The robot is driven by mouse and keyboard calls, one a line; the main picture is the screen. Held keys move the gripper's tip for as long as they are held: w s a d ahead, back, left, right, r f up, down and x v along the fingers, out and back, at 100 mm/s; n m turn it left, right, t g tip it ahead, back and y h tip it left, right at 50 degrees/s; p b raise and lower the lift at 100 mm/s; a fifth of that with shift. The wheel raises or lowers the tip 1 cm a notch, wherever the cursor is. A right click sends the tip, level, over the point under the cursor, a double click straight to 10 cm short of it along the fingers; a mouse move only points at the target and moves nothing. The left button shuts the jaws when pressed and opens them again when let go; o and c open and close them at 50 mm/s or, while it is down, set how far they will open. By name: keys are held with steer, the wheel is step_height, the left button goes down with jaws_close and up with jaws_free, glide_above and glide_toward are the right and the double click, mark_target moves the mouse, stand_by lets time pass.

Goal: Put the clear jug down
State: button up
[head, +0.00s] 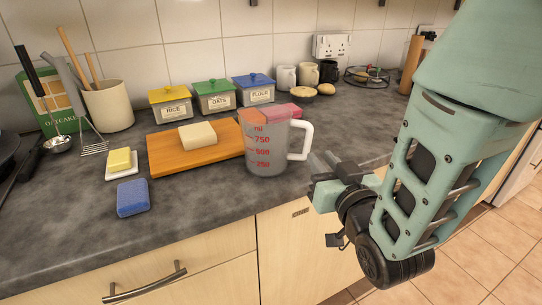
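The clear jug (268,150), a see-through measuring jug with red markings and a white handle (303,140), stands upright on the dark worktop (205,203) near its front edge. Its handle points right. My gripper (322,164) is just right of the jug, below and beside the handle. Its grey fingers look parted, with nothing seen between them. The handle shows whole, and the fingers appear apart from it.
A wooden board (168,162) with a cream block (198,135) lies left of the jug. A blue sponge (132,198) and a yellow block (120,160) on a white dish are further left. Pink blocks (283,111) and lidded tins stand behind.

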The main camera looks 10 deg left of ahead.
mark_target(309, 144)
steer(key=shift+w+a+r+p, duration=0.1)
steer(key=shift+w+a+p, duration=0.15)
steer(key=shift+w+p, duration=0.4)
steer(key=shift+p+x, duration=0.75)
steer(key=shift+x, duration=2.4)
steer(key=shift+a, duration=0.15)
jaws_close()
